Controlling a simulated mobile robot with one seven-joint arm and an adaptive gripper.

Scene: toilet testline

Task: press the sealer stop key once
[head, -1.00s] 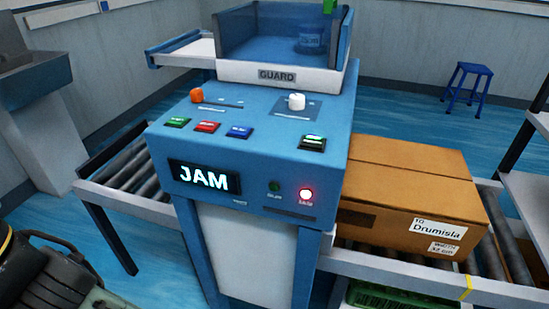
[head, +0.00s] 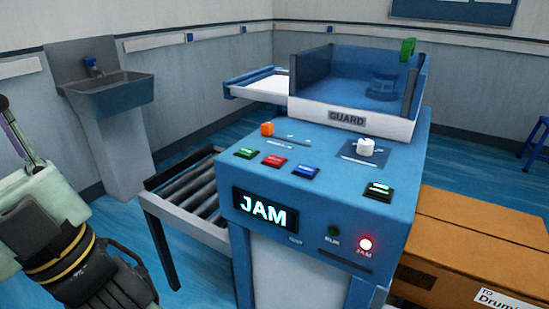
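The blue sealer (head: 330,145) stands in the middle of the head view, its display (head: 266,212) reading JAM. On its sloped top sit a green key (head: 246,153), a red key (head: 275,160) and a blue key (head: 306,171) in a row. A green-and-white key (head: 378,190) sits apart at the right. The key labels are too small to read. My gripper (head: 125,292) is at the lower left, dark, below a yellow ring, apart from the sealer and left of the keys. Its fingertips are not clear, so I cannot tell its opening.
An orange knob (head: 267,129) and a white knob (head: 365,147) stand behind the keys. The red JAM lamp (head: 365,244) glows. A cardboard box (head: 470,245) lies right of the sealer. A roller conveyor (head: 195,200) extends left; a sink (head: 105,100) stands behind.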

